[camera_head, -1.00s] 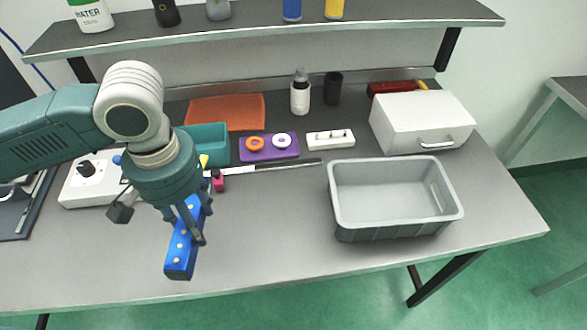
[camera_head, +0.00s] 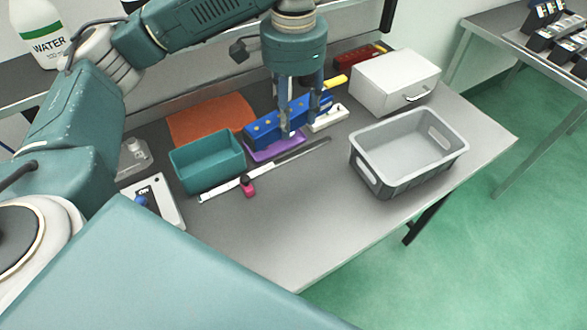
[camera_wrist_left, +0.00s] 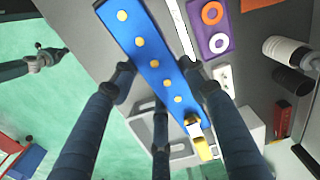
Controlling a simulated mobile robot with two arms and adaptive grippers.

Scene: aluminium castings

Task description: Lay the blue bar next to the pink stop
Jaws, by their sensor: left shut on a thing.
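My left gripper (camera_head: 301,124) is shut on a long blue bar (camera_head: 264,129) with yellow dots and a yellow end. It holds the bar above the back of the table, over the purple tray in the head view. The wrist view shows the bar (camera_wrist_left: 147,55) running between the fingers (camera_wrist_left: 160,75). The small pink stop (camera_head: 248,188) sits at the long thin strip (camera_head: 222,190), in front of the teal bin and apart from the bar. What looks like my right gripper (camera_wrist_left: 45,58) shows small at the left of the wrist view; its jaws are unclear.
A grey crate (camera_head: 408,150) and a white box (camera_head: 395,80) stand right. The table front between stop and crate is clear.

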